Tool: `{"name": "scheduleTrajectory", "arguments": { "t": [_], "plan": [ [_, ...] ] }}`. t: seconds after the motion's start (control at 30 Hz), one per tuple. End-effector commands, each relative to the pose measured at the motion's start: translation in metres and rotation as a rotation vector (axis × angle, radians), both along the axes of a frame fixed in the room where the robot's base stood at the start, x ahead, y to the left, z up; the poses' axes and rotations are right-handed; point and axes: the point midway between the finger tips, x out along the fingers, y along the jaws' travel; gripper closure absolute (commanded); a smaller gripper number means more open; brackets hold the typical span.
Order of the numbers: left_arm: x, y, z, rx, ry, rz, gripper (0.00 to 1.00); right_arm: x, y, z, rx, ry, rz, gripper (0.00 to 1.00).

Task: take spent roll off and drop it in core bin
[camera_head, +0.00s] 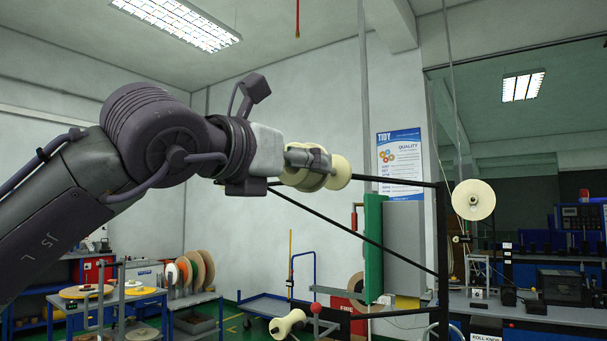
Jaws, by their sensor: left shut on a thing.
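My left gripper (318,160) reaches in from the left, high in the picture, and is shut on a cream spool-like roll (341,172). The roll's pale flanges show on both sides of the fingers. The roll is at the left end of a black bar (400,181) of the payoff frame; I cannot tell whether it is still around the bar or in front of it. The gripper hides the roll's middle. I cannot make out a core bin. My right gripper is not in view.
The black frame has an upright (443,240) and a slanted brace (370,235). A cream disc-like roll (473,199) is beside the upright. A cream spool (288,323) is low in front. A green panel (374,248), a blue cart (275,306) and a workbench (540,313) stand beyond.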

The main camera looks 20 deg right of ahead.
Motion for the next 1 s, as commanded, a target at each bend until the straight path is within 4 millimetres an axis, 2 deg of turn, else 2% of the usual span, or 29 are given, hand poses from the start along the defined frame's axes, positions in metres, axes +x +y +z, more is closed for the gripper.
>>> {"name": "scheduleTrajectory", "arguments": {
  "t": [0.4,0.8,0.87,1.0],
  "plan": [
    [-0.013,0.016,-0.001,0.0,-0.001,0.0,0.77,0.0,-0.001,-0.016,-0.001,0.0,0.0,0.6],
    [-0.014,0.018,0.0,0.0,-0.001,-0.001,0.77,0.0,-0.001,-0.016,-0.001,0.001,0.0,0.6],
    [-0.012,0.018,-0.004,0.001,0.001,-0.007,0.77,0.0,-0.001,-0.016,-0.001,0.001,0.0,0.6],
    [-0.004,0.015,-0.028,-0.002,0.006,-0.054,0.77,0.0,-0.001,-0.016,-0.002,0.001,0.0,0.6]
  ]
}}
